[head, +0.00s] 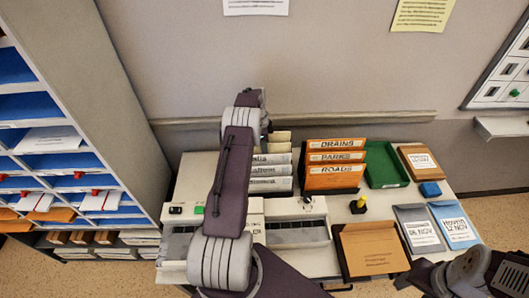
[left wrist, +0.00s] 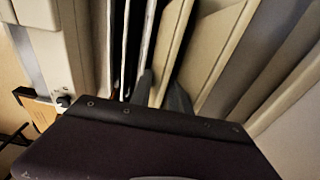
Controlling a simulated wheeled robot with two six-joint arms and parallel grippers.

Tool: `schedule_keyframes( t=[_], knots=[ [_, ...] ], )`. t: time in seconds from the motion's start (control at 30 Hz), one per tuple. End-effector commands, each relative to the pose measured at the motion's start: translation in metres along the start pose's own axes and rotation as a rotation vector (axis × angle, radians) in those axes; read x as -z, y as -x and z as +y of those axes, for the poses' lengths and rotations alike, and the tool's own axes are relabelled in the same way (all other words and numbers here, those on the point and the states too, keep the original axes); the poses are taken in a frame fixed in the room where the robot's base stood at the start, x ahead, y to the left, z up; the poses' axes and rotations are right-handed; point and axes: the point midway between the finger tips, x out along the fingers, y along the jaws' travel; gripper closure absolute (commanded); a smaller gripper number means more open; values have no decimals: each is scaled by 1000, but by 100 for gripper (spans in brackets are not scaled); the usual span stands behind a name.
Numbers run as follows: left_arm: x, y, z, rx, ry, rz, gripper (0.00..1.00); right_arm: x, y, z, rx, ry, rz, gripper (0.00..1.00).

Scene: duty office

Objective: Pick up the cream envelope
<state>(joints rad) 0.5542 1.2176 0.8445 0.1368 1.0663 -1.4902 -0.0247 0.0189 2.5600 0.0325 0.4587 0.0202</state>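A cream envelope (head: 281,136) stands upright at the back of the file row in the head view, its upper edge showing above the grey and white files. In the left wrist view, an upright cream sheet (left wrist: 172,45) that looks like it runs down between the two dark fingers of my left gripper (left wrist: 161,93). The fingers are apart, one on each side of it; whether they touch it I cannot tell. In the head view my left arm hides these fingers. Only part of my right arm shows at the lower right; its gripper is out of view.
Orange folders (head: 335,165) marked DRAINS, PARKS and ROADS stand right of the files. A green tray (head: 386,168), a blue block (head: 430,189) and a yellow-topped stamp (head: 358,204) lie farther right. A pigeonhole shelf (head: 60,120) stands at left; a brown envelope (head: 370,250) lies in front.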

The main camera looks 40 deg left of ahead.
Motion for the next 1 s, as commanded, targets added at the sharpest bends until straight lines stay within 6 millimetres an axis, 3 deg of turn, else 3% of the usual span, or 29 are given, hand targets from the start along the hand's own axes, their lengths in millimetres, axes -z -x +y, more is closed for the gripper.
schedule_keyframes(
  t=[0.2,0.3,0.67,0.77,1.0],
  knots=[
    [0,-2,0,1,0,0,78,0,0,0,0,0,0,48],
    [0,-2,0,1,0,0,100,0,0,0,0,0,0,48],
    [0,1,-2,7,-1,1,100,0,-1,0,0,0,0,48],
    [2,14,-3,11,-1,1,100,-1,-6,0,0,0,0,48],
    [9,72,-3,13,-1,1,100,-2,-16,0,0,0,0,48]
  ],
)
